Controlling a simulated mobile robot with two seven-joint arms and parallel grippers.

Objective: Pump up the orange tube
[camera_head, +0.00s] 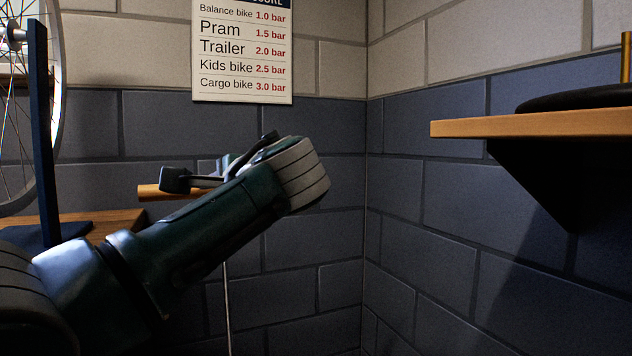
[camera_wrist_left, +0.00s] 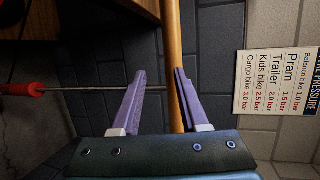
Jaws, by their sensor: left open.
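My left gripper (camera_wrist_left: 159,77) is open, with its two purple fingers apart at a wooden pump handle. The handle (camera_wrist_left: 174,40) runs past the right finger, which covers part of it. The thin metal pump rod (camera_wrist_left: 95,89) crosses behind the fingers. It leads to a red part (camera_wrist_left: 36,90) at the left of the wrist view. In the head view the handle (camera_head: 155,192) sticks out left of my forearm, and the rod (camera_head: 226,300) hangs below it. My forearm hides most of the hand. I see no orange tube. My right gripper is out of view.
A wooden shelf (camera_head: 530,124) at right carries a black rounded object (camera_head: 575,98). A spoked wheel (camera_head: 52,100) and dark post (camera_head: 40,130) stand at left.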

